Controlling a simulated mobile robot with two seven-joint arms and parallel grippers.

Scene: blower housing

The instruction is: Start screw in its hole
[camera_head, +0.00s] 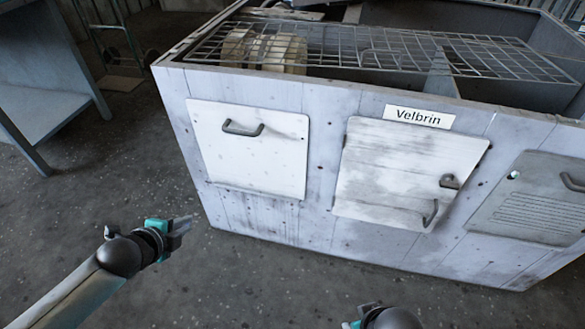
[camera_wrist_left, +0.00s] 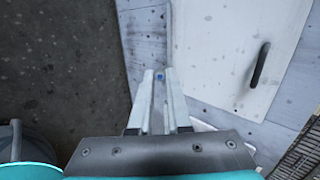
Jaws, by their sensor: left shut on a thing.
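My left gripper (camera_head: 183,224) is in front of the blower housing, low and left of its left white panel, apart from it. In the left wrist view, its fingers (camera_wrist_left: 160,78) are shut on a small blue thing (camera_wrist_left: 160,76), apparently the screw, at the fingertips. The screw is too small to make out in the head view. The housing's front (camera_head: 320,160) has a left white panel (camera_head: 250,160), a middle worn panel (camera_head: 400,180) and a right grey vented panel (camera_head: 530,205). A small white spot shows on the right panel. I cannot tell which hole is the screw's. Only part of my right wrist shows at the bottom edge; its fingers are unclear.
Handles stick out from the panels. A grey table (camera_head: 40,90) stands at the left. The floor (camera_head: 250,280) before the housing is clear.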

